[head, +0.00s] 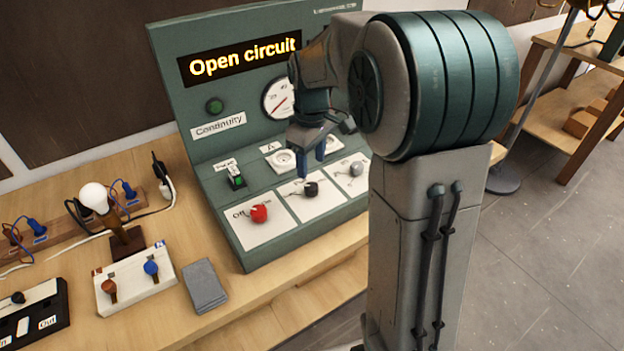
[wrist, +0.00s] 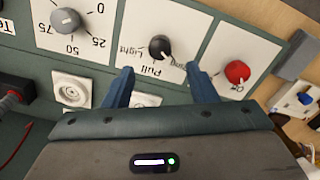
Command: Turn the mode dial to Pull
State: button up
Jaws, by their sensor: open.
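The mode dial is a black knob on a white plate, in the middle of the test panel's sloped front in the head view (head: 310,189) and at upper centre in the wrist view (wrist: 160,46). In the wrist view its labels are upside down; I read Light and Pull, while a third is partly hidden by a finger. Its pale pointer is turned to the lower right, towards that third label and away from Pull. My gripper (head: 310,162) is open and empty above the panel behind the dial. Its two blue fingers (wrist: 162,85) are spread below the knob in the wrist view.
A red Off knob (head: 259,213) and a grey numbered knob (head: 356,168) flank the dial closely. The green panel (head: 190,120) shows "Open circuit". A lamp (head: 95,197), a terminal block (head: 137,281) and a grey pad (head: 204,286) stand left on the bench.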

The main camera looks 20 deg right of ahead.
aim_at(312, 185)
notch_tip(312, 185, down, 7)
dwell(0.3)
jog(key=c, duration=1)
